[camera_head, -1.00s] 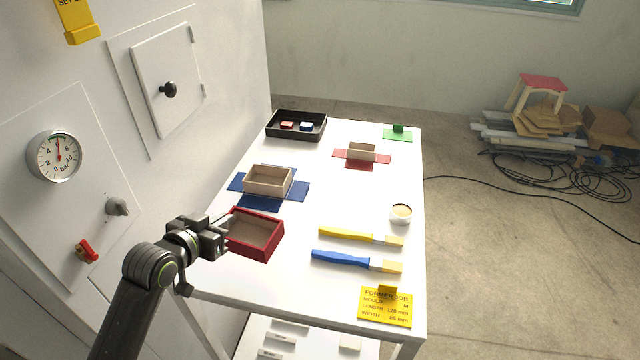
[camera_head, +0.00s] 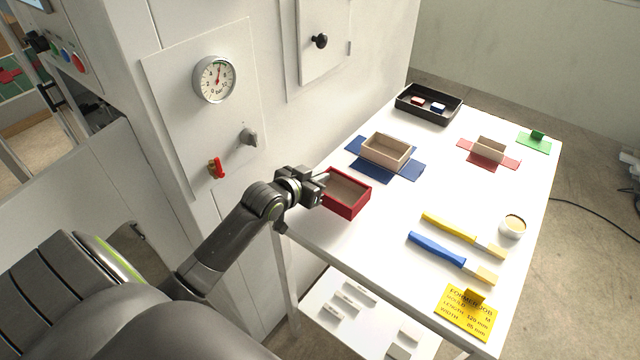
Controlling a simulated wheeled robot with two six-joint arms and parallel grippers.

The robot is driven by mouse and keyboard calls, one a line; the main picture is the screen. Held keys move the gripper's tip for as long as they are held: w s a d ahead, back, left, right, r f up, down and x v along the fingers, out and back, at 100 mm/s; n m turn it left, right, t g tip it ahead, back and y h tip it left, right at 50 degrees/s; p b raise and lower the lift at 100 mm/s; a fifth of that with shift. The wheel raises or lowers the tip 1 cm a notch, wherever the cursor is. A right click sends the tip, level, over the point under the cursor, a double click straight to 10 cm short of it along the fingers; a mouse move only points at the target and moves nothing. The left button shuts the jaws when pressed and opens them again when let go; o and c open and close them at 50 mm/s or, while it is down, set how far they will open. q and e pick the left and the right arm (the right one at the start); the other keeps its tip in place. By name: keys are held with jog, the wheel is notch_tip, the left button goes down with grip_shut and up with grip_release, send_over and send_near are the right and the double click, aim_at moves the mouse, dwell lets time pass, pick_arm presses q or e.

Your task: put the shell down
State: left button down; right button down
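The shell appears to be the red open box (camera_head: 347,207) with a brown inside, at the left edge of the white table. My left gripper (camera_head: 323,187) is at its left wall and appears shut on that wall; the fingertips are small and partly hidden. I cannot tell whether the box's underside touches the table or is just above it. Another open box, pale and bare (camera_head: 386,153), stands on a blue cross-shaped sheet (camera_head: 405,168) behind it. My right gripper is not in view.
A small pale box (camera_head: 489,150) stands on a red sheet. A black tray (camera_head: 428,118) is at the back. Yellow (camera_head: 450,228) and blue (camera_head: 437,247) brushes, a cup (camera_head: 512,227) and a yellow sign (camera_head: 465,312) are at the right. The table's middle is clear.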

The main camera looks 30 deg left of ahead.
pick_arm(q)
jog(key=shift+f, duration=1.35)
jog(key=shift+f, duration=0.1)
jog(key=c, duration=1.6)
grip_release()
jog(key=shift+c, duration=0.2)
jog(key=v, duration=1.2)
jog(key=shift+b, duration=0.3)
jog(key=shift+d, duration=0.1)
